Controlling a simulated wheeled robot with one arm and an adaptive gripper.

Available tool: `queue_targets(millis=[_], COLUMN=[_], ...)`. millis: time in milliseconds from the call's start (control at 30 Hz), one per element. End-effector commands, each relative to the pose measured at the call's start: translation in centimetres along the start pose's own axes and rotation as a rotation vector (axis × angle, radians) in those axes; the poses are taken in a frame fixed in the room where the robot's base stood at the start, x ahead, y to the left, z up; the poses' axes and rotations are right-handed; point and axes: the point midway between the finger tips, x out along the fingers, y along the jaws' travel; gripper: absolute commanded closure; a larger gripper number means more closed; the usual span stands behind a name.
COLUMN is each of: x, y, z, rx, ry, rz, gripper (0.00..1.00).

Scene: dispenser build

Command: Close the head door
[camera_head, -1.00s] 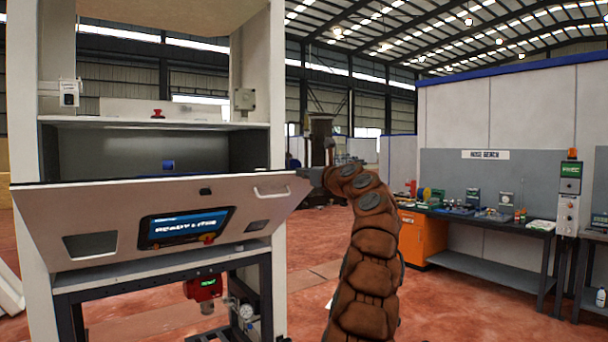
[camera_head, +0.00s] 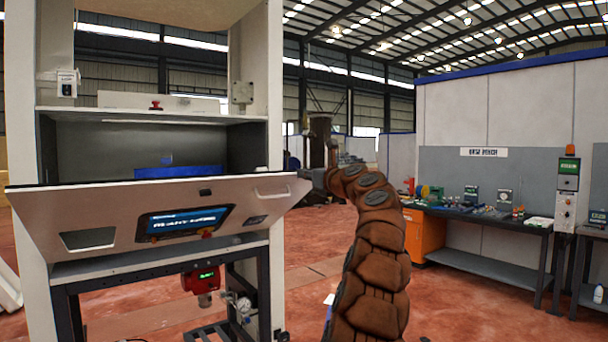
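The head door (camera_head: 110,215) is a wide pale panel on the front of the white dispenser cabinet. It hangs tilted outward, open, with the dark compartment (camera_head: 120,145) showing above its top edge. The door carries a lit screen (camera_head: 185,222), a dark window at left and a pale handle (camera_head: 271,192) near its upper right. My brown segmented arm rises at centre right. My gripper (camera_head: 313,174) is at the arm's far end, beside the door's upper right corner. It is small and partly hidden, so its fingers and any contact with the door are unclear.
A blue object (camera_head: 180,172) lies inside the compartment. A red device (camera_head: 202,280) and a gauge hang below the door within the dark frame. An orange cabinet (camera_head: 424,237) and workbench (camera_head: 485,215) stand at right. Red floor between is mostly clear.

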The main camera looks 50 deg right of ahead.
Motion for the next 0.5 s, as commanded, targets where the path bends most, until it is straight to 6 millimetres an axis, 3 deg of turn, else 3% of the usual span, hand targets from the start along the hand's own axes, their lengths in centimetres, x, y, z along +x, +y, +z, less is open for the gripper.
queue_targets(millis=[33, 500], x=[-0.1, -3.0], y=[0.2, -0.1], z=[-0.3, 5.5], rx=[0.001, -0.002], ry=[-0.001, -0.005], rz=[0.004, -0.002], gripper=[1.00, 1.00])
